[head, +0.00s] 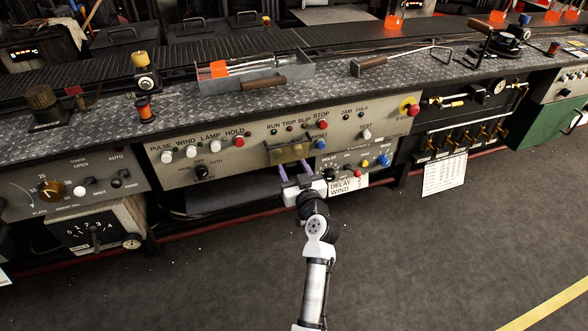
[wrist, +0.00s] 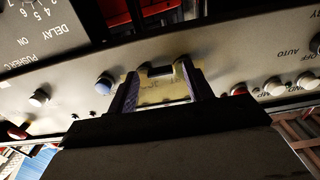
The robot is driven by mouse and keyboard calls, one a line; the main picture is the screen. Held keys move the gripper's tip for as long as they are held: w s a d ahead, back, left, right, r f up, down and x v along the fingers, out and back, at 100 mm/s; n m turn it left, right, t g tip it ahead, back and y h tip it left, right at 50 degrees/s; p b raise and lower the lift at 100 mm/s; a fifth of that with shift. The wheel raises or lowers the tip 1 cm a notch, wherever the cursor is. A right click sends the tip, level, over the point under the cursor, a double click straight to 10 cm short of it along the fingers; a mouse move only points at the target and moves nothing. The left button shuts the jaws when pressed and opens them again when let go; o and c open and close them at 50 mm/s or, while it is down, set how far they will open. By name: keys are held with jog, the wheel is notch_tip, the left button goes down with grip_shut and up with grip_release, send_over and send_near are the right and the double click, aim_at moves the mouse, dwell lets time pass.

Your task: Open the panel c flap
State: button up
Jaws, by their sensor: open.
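A small yellowish, see-through flap (head: 289,153) sits on the grey front of the control panel (head: 225,172), below the RUN, TRIP and SLIP lamps. I take it for the panel c flap, though no letter on it can be read. It hangs down over the panel face and looks shut. My gripper (head: 293,166) is open, with its two purple fingers pointing at the flap from just below and in front. In the wrist view the flap (wrist: 160,91) shows between the fingers; I cannot tell whether they touch it.
A red STOP button (head: 323,124) is above right of the flap and a blue button (head: 383,160) is farther right. The wrist view shows another blue button (wrist: 104,84) close beside a finger. A metal tray (head: 255,76) lies on the bench. The floor is clear.

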grip_shut()
dwell(0.3)
jog(key=shift+r, duration=0.1)
